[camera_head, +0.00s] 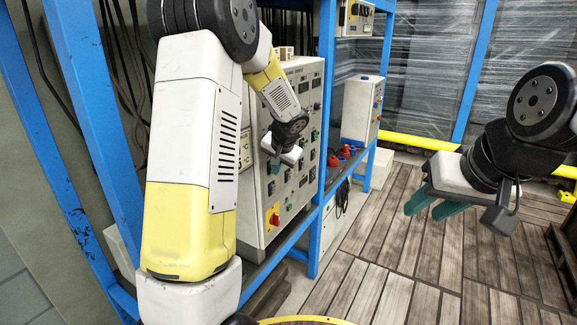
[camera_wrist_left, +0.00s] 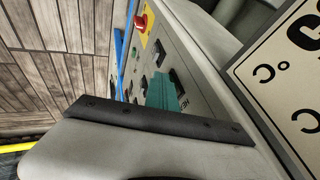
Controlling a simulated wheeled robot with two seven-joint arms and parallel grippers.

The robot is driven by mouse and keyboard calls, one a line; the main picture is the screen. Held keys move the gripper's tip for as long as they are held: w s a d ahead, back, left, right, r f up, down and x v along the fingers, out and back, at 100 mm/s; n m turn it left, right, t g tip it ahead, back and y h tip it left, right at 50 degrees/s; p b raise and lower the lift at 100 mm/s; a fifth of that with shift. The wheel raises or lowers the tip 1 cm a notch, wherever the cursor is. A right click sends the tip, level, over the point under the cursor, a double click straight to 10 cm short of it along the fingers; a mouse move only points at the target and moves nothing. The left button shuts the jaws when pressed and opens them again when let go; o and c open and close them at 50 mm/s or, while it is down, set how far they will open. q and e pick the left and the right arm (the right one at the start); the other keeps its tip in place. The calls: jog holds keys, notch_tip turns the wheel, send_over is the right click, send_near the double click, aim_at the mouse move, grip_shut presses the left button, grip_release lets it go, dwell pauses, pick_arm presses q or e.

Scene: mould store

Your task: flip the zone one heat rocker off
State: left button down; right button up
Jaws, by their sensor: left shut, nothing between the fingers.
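The grey control cabinet (camera_head: 312,76) stands on the blue-framed shelf in the head view. Its face carries several switches, coloured buttons and small displays. A red knob on a yellow plate (camera_head: 274,217) is low on it and also shows in the left wrist view (camera_wrist_left: 143,20). My left gripper (camera_head: 285,161) is shut and empty, close in front of the cabinet face. Its teal fingertips (camera_wrist_left: 160,92) lie beside dark switches (camera_wrist_left: 178,80) and partly cover a printed label. I cannot tell which switch is the zone one heat rocker, or whether the fingertips touch the panel. My right gripper (camera_head: 432,207) is open and empty, far from the cabinet.
Blue rack posts (camera_head: 326,120) stand beside the cabinet. A smaller grey box (camera_head: 361,108) with buttons stands further back, with red items (camera_head: 346,152) near it. A yellow rail (camera_head: 418,142) runs behind. The plank floor (camera_head: 385,245) is clear below my right gripper.

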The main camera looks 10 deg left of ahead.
pick_arm(q)
jog(key=shift+r, duration=0.15)
jog(key=shift+r, duration=0.7)
